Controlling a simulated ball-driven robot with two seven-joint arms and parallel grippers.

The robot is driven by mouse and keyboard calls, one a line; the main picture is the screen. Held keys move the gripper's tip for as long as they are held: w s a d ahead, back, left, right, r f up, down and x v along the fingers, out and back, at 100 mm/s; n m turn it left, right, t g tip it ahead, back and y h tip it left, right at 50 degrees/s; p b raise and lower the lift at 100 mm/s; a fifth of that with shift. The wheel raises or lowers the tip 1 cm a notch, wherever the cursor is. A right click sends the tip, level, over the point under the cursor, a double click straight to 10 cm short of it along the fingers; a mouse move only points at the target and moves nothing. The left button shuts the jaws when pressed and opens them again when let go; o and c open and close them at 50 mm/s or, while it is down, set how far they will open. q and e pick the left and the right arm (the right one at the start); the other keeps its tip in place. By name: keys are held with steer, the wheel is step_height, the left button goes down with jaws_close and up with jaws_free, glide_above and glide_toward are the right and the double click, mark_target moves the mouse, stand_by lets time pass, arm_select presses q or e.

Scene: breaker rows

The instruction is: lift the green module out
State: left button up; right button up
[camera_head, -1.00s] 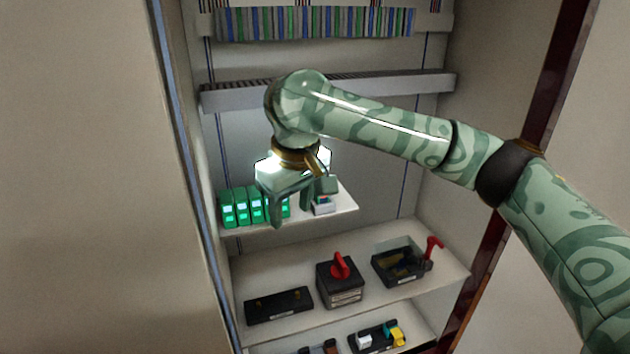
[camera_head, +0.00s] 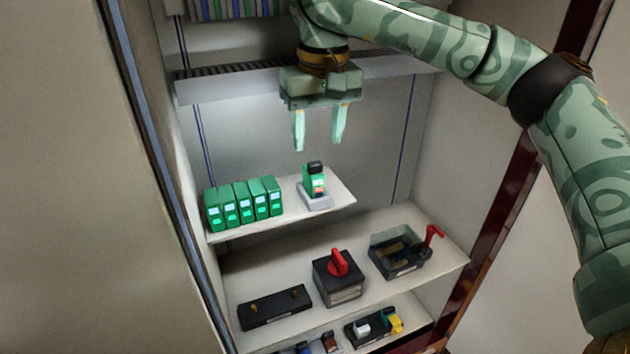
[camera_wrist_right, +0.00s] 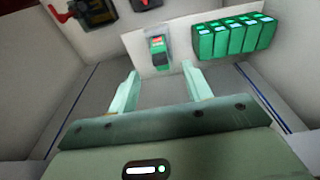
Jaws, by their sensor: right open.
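A single green module (camera_head: 313,184) with a black top and a red-lit face stands upright in a pale grey base (camera_head: 315,200) on the upper shelf. In the right wrist view the module (camera_wrist_right: 158,51) shows just beyond the fingertips. My right gripper (camera_head: 318,146) is open and empty, with its fingers pointing down above the module and apart from it. Its two fingers also show in the right wrist view (camera_wrist_right: 160,70). A row of several green modules (camera_head: 243,203) with lit faces stands to the left on the same shelf. My left gripper is not in view.
The shelf (camera_head: 290,219) has a bare gap between the row and the grey base. Below are a black box with a red knob (camera_head: 339,281), a dark bin (camera_head: 400,254) with a red lever and a flat black block (camera_head: 275,307). A slotted rail (camera_head: 215,84) runs behind the gripper.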

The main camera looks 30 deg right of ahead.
mark_target(314, 162)
steer(key=f, duration=0.1)
steer(key=w+f, duration=0.1)
steer(key=f, duration=0.1)
steer(key=shift+f, duration=0.15)
steer(key=f, duration=0.1)
steer(key=w+f, duration=0.1)
steer(key=shift+w+f, duration=0.3)
steer(key=shift+f, duration=0.1)
steer(key=f, duration=0.3)
steer(key=shift+s+d, duration=0.15)
steer(key=shift+d, duration=0.1)
steer(key=shift+w+f, duration=0.1)
steer(key=shift+w, duration=0.15)
steer(key=shift+s, duration=0.1)
jaws_close()
